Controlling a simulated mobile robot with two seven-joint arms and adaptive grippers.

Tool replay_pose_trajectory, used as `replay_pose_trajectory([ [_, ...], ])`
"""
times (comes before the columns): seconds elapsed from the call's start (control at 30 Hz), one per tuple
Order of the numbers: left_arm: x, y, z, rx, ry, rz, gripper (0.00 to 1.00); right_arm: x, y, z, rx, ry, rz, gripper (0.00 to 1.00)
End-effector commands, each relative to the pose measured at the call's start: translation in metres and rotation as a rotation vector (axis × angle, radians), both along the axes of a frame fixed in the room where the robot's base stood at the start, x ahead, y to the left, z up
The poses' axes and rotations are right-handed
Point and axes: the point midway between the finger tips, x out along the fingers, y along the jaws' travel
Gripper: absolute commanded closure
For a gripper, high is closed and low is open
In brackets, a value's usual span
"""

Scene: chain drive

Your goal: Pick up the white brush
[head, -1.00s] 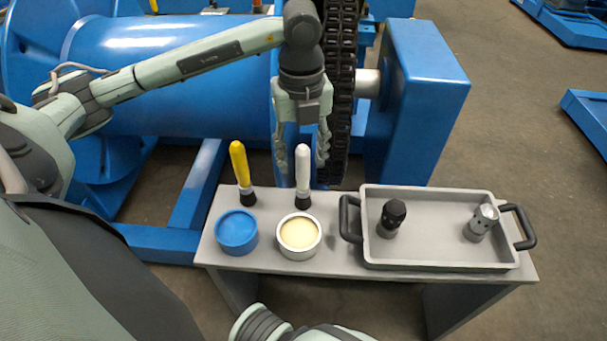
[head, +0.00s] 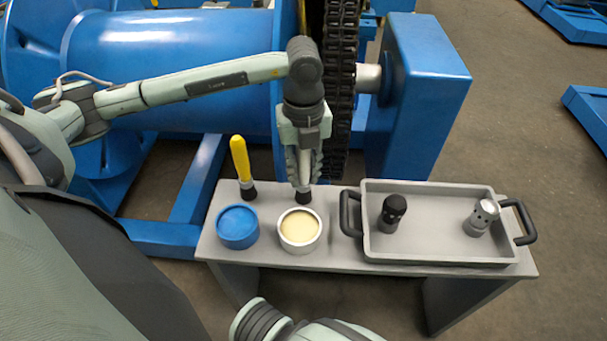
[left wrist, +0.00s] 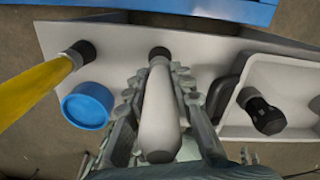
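The white brush (head: 304,172) stands upright on the grey table, bristles down, behind the open cream tin. My left gripper (head: 304,178) is lowered over it from above, with its fingers around the handle. In the left wrist view the white handle (left wrist: 159,112) lies between the two fingers, which are close along both sides. The brush's black bristle end (left wrist: 160,53) shows beyond the fingertips and appears to rest on the table. The fingers look closed onto the handle. My right gripper is not in view.
The yellow brush (head: 241,163) stands left of the white one. A blue tin (head: 237,227) and a cream tin (head: 300,230) stand in front. The chain and blue machine (head: 425,90) stand behind.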

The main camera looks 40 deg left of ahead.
Motion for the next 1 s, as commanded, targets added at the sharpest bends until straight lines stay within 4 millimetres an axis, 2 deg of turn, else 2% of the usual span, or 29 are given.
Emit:
replay_pose_trajectory([
  [0.03,0.000,0.000,0.000,-0.001,-0.001,0.000,0.91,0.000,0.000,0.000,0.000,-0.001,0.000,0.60],
  [0.1,0.000,0.000,0.000,-0.001,-0.001,0.000,1.00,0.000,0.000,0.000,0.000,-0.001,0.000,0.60],
  [0.37,0.000,0.000,0.001,0.000,-0.001,0.000,1.00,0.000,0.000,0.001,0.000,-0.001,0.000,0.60],
  [0.47,0.001,0.000,0.007,0.000,-0.004,0.001,1.00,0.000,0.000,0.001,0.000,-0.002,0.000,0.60],
  [0.57,0.001,0.000,0.022,0.000,-0.005,0.001,1.00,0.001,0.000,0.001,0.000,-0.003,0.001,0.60],
  [0.8,0.001,0.000,0.071,0.000,-0.005,0.000,1.00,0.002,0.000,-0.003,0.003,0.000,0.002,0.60],
  [1.0,0.001,0.000,0.096,-0.001,-0.002,-0.001,1.00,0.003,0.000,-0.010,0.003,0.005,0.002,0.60],
])
